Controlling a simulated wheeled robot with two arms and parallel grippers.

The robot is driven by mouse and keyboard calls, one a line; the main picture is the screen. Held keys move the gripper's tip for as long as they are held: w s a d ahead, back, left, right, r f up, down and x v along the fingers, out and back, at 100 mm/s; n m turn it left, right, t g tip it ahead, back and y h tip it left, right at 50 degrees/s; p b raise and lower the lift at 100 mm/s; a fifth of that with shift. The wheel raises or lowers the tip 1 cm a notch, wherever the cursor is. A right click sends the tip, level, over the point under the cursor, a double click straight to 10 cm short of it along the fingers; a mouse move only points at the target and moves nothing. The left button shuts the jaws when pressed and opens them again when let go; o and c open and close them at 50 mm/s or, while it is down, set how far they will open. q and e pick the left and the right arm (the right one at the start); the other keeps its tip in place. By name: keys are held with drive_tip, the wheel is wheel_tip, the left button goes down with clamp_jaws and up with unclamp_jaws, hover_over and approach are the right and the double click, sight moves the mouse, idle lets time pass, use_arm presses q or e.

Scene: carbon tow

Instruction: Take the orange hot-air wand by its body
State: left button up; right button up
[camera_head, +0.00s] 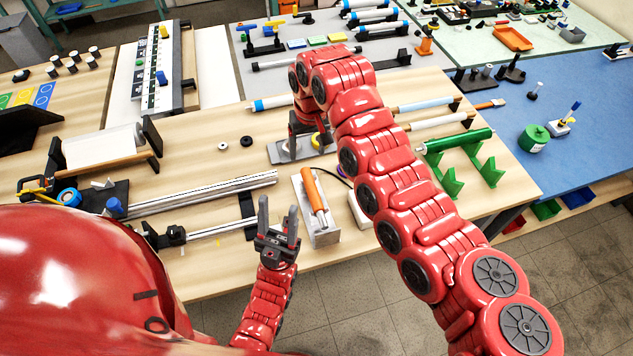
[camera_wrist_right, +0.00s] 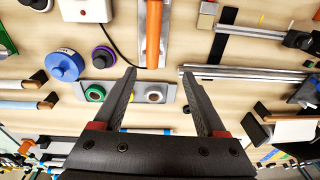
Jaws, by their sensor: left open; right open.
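The orange hot-air wand (camera_head: 314,192) lies on a pale rectangular stand (camera_head: 325,238) near the table's front edge, its long axis running front to back. In the right wrist view the orange wand (camera_wrist_right: 154,35) shows at the top, beyond my fingertips. My left gripper (camera_head: 278,207) is open and empty, just left of the stand, fingers pointing away from me. My right gripper (camera_wrist_right: 157,70) is open and empty, over a grey plate (camera_wrist_right: 115,86) with round fittings. In the head view my red right arm mostly hides that gripper.
A black cord runs from near the wand beside a white box (camera_head: 358,212). Long silver rods (camera_head: 205,192) lie left of the left gripper. A green roller on green stands (camera_head: 458,142) is at the right. Bare wood shows left of the plate.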

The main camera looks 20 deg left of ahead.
drive_tip(key=s+r, duration=0.1)
drive_tip(key=h+b, duration=0.1)
drive_tip(key=b, duration=0.2)
hover_over(314, 192)
drive_tip(key=shift+g, duration=0.3)
drive_tip(key=f, duration=1.2)
drive_tip(key=shift+s+a, duration=0.3)
drive_tip(key=shift+p, duration=0.3)
drive_tip(key=f+p, duration=0.3)
drive_tip(key=shift+w+d+f, duration=0.25)
drive_tip(key=shift+d, duration=0.05)
drive_tip(key=shift+a+f, duration=0.1)
drive_tip(key=shift+f, duration=0.7)
clamp_jaws()
